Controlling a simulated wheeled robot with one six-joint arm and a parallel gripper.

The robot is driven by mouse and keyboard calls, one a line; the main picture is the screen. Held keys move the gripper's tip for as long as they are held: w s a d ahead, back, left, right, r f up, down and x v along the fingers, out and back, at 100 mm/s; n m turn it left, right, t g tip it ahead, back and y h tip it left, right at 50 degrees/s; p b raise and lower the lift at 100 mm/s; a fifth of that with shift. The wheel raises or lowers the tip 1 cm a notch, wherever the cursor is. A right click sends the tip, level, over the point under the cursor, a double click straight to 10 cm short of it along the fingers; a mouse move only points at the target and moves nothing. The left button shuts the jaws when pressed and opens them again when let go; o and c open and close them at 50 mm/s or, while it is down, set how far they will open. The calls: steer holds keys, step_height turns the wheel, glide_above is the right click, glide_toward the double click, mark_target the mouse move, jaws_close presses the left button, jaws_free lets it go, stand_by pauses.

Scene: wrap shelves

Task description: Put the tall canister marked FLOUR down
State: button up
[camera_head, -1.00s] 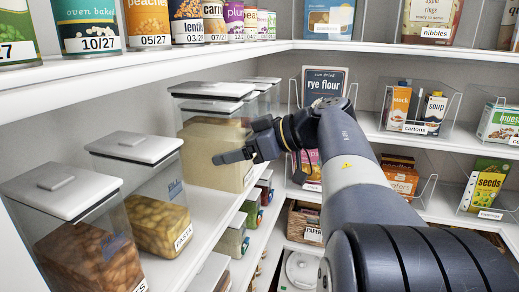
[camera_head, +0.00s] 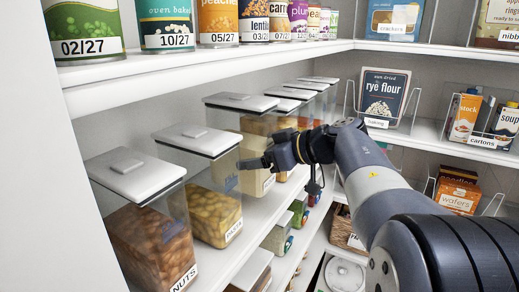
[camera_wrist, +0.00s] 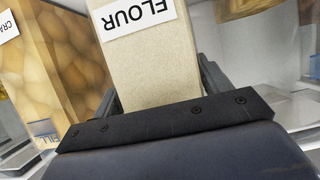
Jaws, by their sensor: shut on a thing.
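The tall canister marked FLOUR (camera_wrist: 152,62) fills the middle of the wrist view, pale beige with a white label. My gripper (camera_wrist: 160,95) is shut on it, one finger along each side. In the head view my gripper (camera_head: 262,160) is at the left shelf's row of clear, grey-lidded canisters, just behind the pasta canister. The beige canister there (camera_head: 252,180) appears to be the flour one, partly hidden by my gripper. Its lower edge is close to the shelf; I cannot tell whether it touches.
A pasta canister (camera_head: 214,212) and a nuts canister (camera_head: 150,243) stand nearer on the same shelf (camera_head: 235,235). More canisters (camera_head: 318,90) stand behind. A shelf with cans (camera_head: 225,62) runs above. Smaller jars (camera_head: 277,236) sit below.

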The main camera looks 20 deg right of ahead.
step_height(320, 180, down, 2)
steer(key=shift+f, duration=0.15)
steer(key=shift+w+a+f, duration=0.15)
steer(key=shift+f, duration=0.3)
steer(key=o, duration=1.7)
steer(key=shift+f, duration=0.15)
steer(key=shift+s+d+r, duration=0.2)
steer(key=shift+r, duration=0.05)
steer(key=v, duration=1.1)
steer(key=shift+s, duration=0.2)
steer(key=shift+d+r, duration=0.1)
